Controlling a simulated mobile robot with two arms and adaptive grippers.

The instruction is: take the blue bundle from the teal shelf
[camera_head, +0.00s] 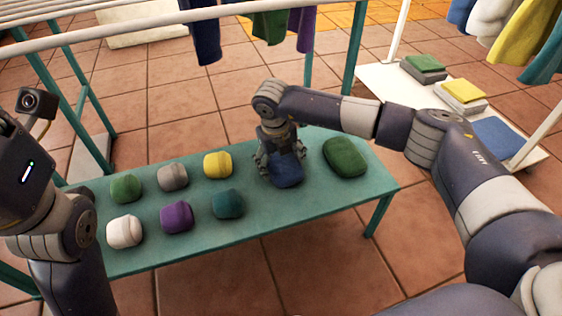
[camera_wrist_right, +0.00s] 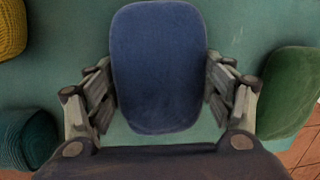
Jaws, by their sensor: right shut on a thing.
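The blue bundle (camera_head: 287,172) is on the teal shelf (camera_head: 265,222), toward its right part. My right gripper (camera_head: 281,168) reaches down over it from above and is shut on it. In the right wrist view the blue bundle (camera_wrist_right: 160,68) stands between the two fingers of the right gripper (camera_wrist_right: 160,95), one on each side. I cannot tell whether the bundle is touching the shelf or slightly above it. My left arm shows at the left edge of the head view, but its fingers are out of the picture.
A large green bundle (camera_head: 345,157) lies just right of the blue one. Teal (camera_head: 227,203), yellow (camera_head: 218,164), purple (camera_head: 176,216), grey (camera_head: 173,177), white (camera_head: 124,231) and small green (camera_head: 126,188) bundles lie to the left. Hanging clothes (camera_head: 270,25) and a rail are above. A white rack (camera_head: 385,82) stands right.

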